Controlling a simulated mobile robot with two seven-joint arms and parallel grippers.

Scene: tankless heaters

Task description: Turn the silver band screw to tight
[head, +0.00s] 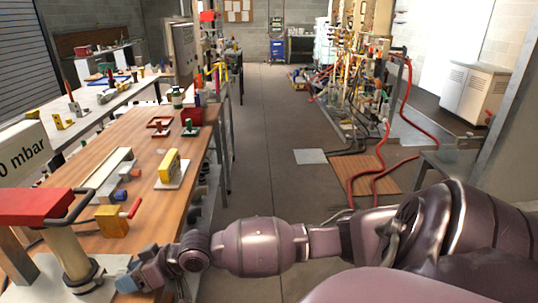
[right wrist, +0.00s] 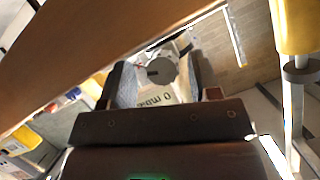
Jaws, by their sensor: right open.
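A tan upright cylinder (head: 72,252) with a red top and a black curved handle stands at the near left of the bench in the head view. A dark grey band (head: 86,282) rings its foot; a silver band screw cannot be made out for sure. My right gripper (head: 132,280) is just right of that foot, low over the bench edge. In the right wrist view its two jaws (right wrist: 158,86) are apart, with a grey round part (right wrist: 161,70) showing between or beyond them. I cannot tell whether they touch it. My left gripper is not in view.
The wooden bench (head: 140,205) holds a yellow block with a red handle (head: 113,220), a yellow part on a white plate (head: 171,168) and a "0 mbar" box (head: 22,155). Red hoses (head: 378,165) lie right of the clear floor aisle (head: 268,150).

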